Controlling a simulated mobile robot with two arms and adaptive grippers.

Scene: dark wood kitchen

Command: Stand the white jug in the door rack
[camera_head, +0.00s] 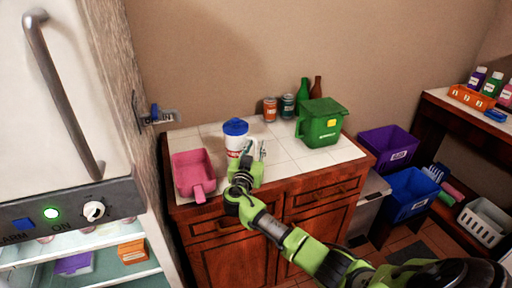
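The white jug (234,147) with a blue lid stands upright on the tiled counter, behind the pink scoop-like container's right side. My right gripper (254,151) is at the front right of the jug, close to it; its arm comes in from the lower right. I cannot tell whether its fingers touch the jug or its handle, or whether they are open. My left gripper is not in view. The fridge (70,205) is at the left, its lower compartment showing shelves. I cannot make out a door rack.
A pink container (193,174) is left of the jug. Cans (270,109), bottles and a green lidded bin (321,122) stand at the back and right of the counter (290,153). Purple and blue crates (411,194) are on the right. Boxes (131,251) lie on the fridge shelves.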

